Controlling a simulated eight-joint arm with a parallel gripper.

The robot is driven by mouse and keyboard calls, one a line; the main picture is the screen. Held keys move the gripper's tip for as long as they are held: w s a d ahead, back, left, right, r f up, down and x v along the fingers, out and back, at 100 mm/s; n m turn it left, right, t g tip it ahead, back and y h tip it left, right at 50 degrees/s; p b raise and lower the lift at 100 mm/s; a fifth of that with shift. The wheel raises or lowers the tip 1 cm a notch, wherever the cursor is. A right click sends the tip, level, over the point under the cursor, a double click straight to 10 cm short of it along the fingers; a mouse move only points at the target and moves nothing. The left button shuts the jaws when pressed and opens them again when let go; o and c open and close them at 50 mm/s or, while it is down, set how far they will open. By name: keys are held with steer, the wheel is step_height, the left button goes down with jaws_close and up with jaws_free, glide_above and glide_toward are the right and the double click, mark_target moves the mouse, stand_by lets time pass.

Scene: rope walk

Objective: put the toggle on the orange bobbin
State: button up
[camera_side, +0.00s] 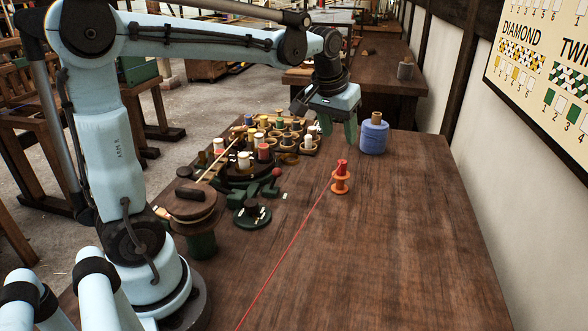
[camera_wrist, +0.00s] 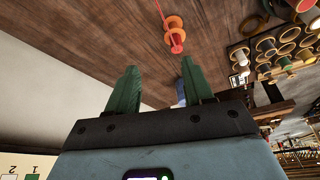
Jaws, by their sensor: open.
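The orange bobbin (camera_side: 340,184) stands upright on the brown bench, right of the middle of the side view. A small red piece, which looks like the toggle (camera_side: 342,166), sits at its top. A red cord runs from there toward the bench's front. In the wrist view the bobbin (camera_wrist: 174,24) and the red piece (camera_wrist: 177,47) show beyond my fingertips. My gripper (camera_side: 338,132) hangs behind the bobbin, with its green fingers apart. Nothing is between the fingers in the wrist view (camera_wrist: 160,66). The exact seat of the toggle is too small to tell.
A blue cord spool (camera_side: 374,136) stands close to the right of my gripper. A rack of several spools and cups (camera_side: 285,145) is at the left. A round wooden stand (camera_side: 190,210) and a dark green disc (camera_side: 253,216) are nearer. The bench's right front is clear.

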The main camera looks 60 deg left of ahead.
steer(key=s+d+f+m+t, duration=0.1)
steer(key=s+d+f+m, duration=0.1)
steer(key=s+d, duration=0.2)
steer(key=s+d+f+m+t+h, duration=0.1)
steer(key=s+d+f+m+t, duration=0.1)
steer(key=s+d, duration=0.3)
steer(key=shift+s+f, duration=0.65)
steer(key=shift+s, duration=1.55)
